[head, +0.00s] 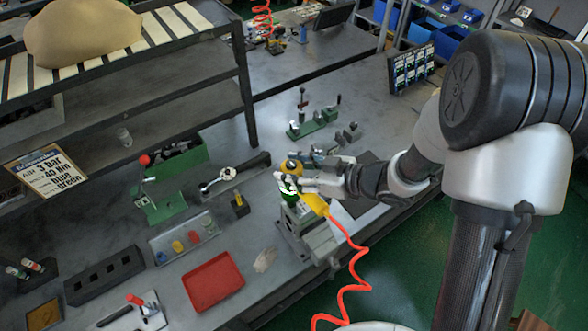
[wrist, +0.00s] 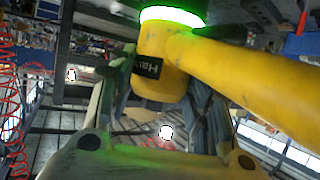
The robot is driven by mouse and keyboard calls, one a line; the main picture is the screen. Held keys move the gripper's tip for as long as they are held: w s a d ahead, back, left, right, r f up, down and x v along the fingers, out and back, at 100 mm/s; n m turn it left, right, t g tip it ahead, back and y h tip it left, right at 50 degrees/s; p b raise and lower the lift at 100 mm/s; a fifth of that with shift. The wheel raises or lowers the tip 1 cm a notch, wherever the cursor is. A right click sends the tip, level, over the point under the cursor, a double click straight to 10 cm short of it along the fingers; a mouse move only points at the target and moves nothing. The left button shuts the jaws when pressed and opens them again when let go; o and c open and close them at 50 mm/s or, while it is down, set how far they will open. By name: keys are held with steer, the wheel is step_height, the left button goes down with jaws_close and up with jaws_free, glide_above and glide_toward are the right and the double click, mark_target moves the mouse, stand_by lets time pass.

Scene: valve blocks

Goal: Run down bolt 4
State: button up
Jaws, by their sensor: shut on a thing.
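My gripper (head: 297,181) is shut on a yellow power driver (head: 314,203) with a red coiled hose. It holds the driver above a grey vise or fixture (head: 318,242) on the bench. In the wrist view the driver's yellow body (wrist: 245,82) fills the upper right, with a dark label and a bright green lit ring (wrist: 172,15). A small green part shows under the driver in the head view. Bolt 4 and the driver's tip are hidden, so I cannot tell whether they touch.
A red tray (head: 213,282) and a grey tray with coloured parts (head: 184,241) lie left of the fixture. A torque wrench (head: 222,178) lies behind. A sign (head: 46,172) reads 3 bar, 40 Nm, blue, green. The red hose (head: 352,272) hangs over the bench's front edge.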

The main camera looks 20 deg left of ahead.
steer(key=shift+w+r+p, duration=0.1)
steer(key=shift+r+p, duration=3.15)
steer(key=shift+r, duration=0.45)
steer(key=shift+f, duration=0.1)
